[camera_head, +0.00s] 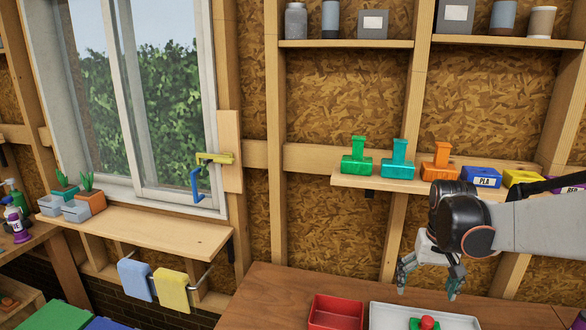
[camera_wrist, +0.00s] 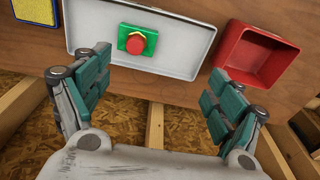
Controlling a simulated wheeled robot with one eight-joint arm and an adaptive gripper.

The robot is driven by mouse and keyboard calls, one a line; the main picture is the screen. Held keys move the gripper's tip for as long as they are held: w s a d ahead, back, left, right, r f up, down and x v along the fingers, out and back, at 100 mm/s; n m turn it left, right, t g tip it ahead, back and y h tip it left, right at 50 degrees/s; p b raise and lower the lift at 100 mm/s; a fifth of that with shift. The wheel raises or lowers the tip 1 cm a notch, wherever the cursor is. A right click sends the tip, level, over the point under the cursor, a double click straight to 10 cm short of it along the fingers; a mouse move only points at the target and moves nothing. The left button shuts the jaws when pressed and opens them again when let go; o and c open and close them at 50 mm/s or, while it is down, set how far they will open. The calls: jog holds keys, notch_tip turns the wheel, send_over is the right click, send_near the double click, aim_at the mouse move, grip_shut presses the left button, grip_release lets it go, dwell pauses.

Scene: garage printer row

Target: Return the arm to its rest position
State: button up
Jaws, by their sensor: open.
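My gripper (camera_head: 428,286) hangs at the right of the head view, above the workbench and the white tray (camera_head: 384,313). Its two fingers are spread apart with nothing between them. The wrist view also shows my gripper (camera_wrist: 158,78) open and empty. Beyond its fingers lies the white tray (camera_wrist: 100,56), holding a red knob or button on a green block (camera_wrist: 137,42). My forearm reaches in from the right edge of the head view, in front of the wall shelf. The rest of my arm is out of view.
A red bin (camera_head: 335,313) stands left of the tray on the wooden workbench (camera_head: 262,290). A wall shelf (camera_head: 350,181) behind my gripper holds green, teal and orange T-shaped pieces and small labelled bins. A window ledge (camera_head: 140,235) with planters is at left.

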jog(key=s+a+r+t+b, duration=0.25)
jog(key=s+a+r, duration=0.35)
jog(key=s+a, duration=0.4)
jog(key=s+a+f+n+t, duration=0.2)
jog(key=s+f+t, duration=0.1)
jog(key=s, duration=0.5)
jog(key=shift+s+a+n, duration=0.15)
jog(key=shift+n, duration=0.25)
jog(key=shift+t, duration=0.25)
